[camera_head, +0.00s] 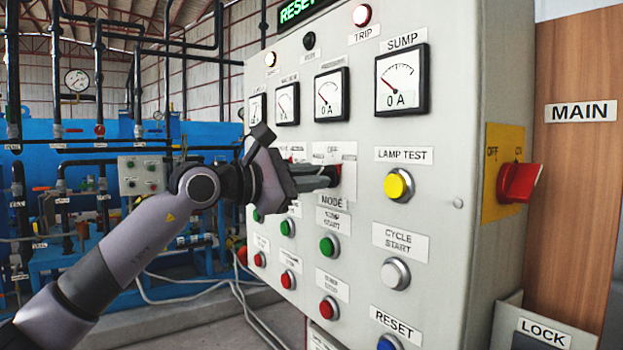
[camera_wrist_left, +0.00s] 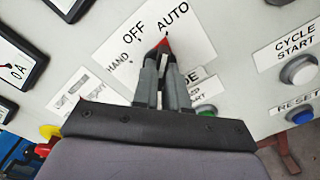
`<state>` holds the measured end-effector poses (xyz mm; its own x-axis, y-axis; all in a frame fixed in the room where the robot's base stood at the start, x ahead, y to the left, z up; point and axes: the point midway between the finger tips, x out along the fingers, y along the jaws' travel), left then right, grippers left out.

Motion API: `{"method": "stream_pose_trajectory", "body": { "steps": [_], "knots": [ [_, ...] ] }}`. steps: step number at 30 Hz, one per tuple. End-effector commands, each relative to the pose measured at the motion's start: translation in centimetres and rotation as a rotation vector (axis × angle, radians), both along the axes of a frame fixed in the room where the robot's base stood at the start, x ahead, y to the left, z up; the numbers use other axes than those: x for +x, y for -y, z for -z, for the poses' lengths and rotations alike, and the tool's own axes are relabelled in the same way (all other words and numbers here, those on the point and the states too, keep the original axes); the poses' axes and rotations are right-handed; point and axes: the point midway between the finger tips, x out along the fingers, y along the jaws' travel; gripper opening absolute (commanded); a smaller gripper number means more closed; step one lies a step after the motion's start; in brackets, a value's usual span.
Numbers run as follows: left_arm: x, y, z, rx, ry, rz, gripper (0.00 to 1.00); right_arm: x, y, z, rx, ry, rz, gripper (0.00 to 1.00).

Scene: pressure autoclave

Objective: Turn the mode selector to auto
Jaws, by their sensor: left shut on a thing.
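The mode selector is a small red knob (camera_wrist_left: 163,44) on a white plate (camera_wrist_left: 196,52) marked HAND, OFF and AUTO. In the left wrist view, my left gripper (camera_wrist_left: 162,56) is shut on the knob, with a finger on each side. The knob's visible tip points up in that view, towards the word AUTO; the rest is hidden between the fingers. In the head view, my left gripper (camera_head: 328,177) reaches the panel at the selector plate, above the MODE label, and covers much of it. My right gripper is not in view.
The grey control panel (camera_head: 455,130) carries a yellow lamp test button (camera_head: 398,184), a cycle start button (camera_head: 396,273), green and red buttons below the selector, and gauges above. A red main switch (camera_head: 518,182) sticks out on its right side.

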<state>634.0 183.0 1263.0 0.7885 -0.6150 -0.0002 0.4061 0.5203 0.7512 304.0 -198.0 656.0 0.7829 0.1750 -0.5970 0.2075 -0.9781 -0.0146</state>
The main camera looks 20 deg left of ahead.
Motion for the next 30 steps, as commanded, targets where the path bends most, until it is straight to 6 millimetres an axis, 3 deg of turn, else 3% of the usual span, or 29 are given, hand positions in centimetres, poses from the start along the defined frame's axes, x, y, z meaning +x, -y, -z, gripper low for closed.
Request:
{"method": "stream_pose_trajectory", "body": {
  "steps": [18,19,21,30],
  "knots": [
    [0.00,0.00,0.04,0.032,0.023,0.000,0.00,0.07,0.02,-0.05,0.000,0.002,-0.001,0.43],
    [0.00,0.00,0.04,0.032,0.023,0.000,0.22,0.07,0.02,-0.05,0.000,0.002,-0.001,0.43],
    [0.00,0.00,0.04,0.032,0.023,0.000,0.38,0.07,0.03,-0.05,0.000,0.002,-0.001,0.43],
    [-0.12,-0.11,0.06,0.030,0.023,0.000,0.38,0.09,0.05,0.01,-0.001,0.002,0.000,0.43]
  ]
}}
